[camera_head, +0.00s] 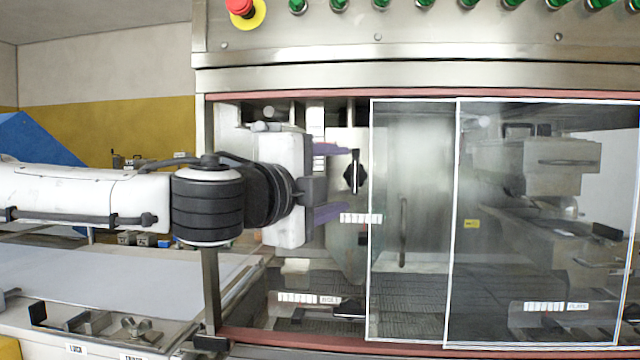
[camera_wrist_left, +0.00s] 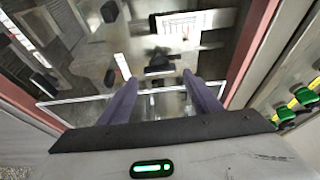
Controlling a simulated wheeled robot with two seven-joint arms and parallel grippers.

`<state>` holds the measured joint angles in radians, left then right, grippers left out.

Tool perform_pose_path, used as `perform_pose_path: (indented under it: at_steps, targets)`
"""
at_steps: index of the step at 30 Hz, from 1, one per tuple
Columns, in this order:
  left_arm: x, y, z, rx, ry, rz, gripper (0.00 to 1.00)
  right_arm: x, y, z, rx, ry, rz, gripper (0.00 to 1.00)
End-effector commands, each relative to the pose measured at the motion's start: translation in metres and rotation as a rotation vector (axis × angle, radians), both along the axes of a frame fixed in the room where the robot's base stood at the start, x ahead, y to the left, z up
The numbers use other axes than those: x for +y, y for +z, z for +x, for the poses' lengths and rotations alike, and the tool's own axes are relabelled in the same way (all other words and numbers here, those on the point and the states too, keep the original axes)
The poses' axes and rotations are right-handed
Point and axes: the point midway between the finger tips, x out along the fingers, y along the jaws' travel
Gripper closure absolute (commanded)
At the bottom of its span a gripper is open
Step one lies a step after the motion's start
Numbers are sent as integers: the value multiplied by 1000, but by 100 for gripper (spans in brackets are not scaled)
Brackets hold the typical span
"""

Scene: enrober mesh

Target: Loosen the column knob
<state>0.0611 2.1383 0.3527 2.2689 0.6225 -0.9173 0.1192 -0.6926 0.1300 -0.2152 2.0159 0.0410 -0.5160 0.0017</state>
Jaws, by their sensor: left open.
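A black knob (camera_head: 354,172), which looks like the column knob, is on a pale upright part inside the machine's opening, left of the clear door. My left gripper (camera_head: 342,184) reaches in from the left through the opening. Its two purple fingers are apart, one above and one below the knob's height, with their tips close to it. In the left wrist view, a dark knob (camera_wrist_left: 158,64) is just beyond the open fingertips (camera_wrist_left: 160,80). The fingers hold nothing, and I cannot tell whether they touch the knob. My right gripper is not in view.
Clear sliding door panels (camera_head: 415,180) with white edges stand just right of the gripper. A reddish frame borders the opening. A wire mesh belt (camera_head: 410,290) lies below. A control panel with green buttons and a red emergency stop (camera_head: 240,7) is above. A pale conveyor (camera_head: 120,280) is at left.

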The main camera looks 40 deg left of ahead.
Motion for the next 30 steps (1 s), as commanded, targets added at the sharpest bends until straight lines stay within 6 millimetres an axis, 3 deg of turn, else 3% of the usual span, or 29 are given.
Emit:
perform_pose_path:
  at_steps: [6, 12, 30]
  targets:
    - [-6, 1, -36, -4, -2, -2, 42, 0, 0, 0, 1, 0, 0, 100]
    - [-8, 0, -52, -1, -1, -2, 42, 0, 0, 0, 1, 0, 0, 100]
    - [-9, -1, -55, 1, 0, 0, 42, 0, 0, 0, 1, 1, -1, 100]
